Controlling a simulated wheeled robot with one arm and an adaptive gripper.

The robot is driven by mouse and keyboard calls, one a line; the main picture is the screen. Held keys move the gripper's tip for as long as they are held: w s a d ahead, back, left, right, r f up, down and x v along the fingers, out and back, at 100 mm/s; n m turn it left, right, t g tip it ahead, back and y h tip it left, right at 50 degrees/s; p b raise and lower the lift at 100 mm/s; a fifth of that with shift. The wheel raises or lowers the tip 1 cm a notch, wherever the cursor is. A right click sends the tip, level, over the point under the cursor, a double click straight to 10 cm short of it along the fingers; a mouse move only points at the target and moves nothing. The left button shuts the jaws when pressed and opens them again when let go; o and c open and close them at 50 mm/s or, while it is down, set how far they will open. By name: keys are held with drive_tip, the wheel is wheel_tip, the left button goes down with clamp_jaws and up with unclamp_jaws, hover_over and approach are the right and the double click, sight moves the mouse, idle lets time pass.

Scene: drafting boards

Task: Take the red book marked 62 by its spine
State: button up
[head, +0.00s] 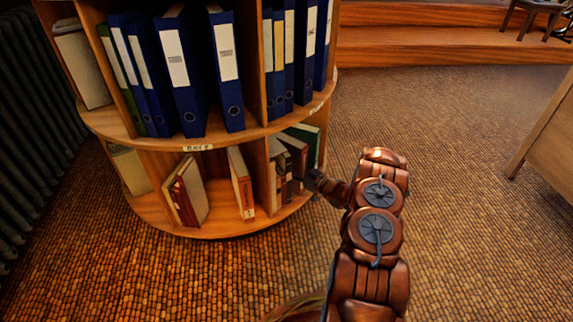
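A round wooden bookcase stands at the left, and its lower shelf (225,229) holds several books. A book with a red-orange spine (246,197) leans in the middle of that shelf. A darker red book (181,202) leans with cream ones further left. I cannot read the number 62 on any spine. My gripper (311,181) is small and dark in this view, at the right side of the lower shelf. It is close to the brown and dark books (296,150) there. Its fingers are too small and dark to tell if they are open or touching a book.
Blue binders (182,75) fill the upper shelf above. A dark radiator (25,110) stands at the far left. A wooden desk (548,140) is at the right edge, and a wooden step (430,45) at the back. The floor between is clear.

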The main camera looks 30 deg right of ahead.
clamp_jaws()
drive_tip(key=shift+r, duration=0.15)
idle(0.4)
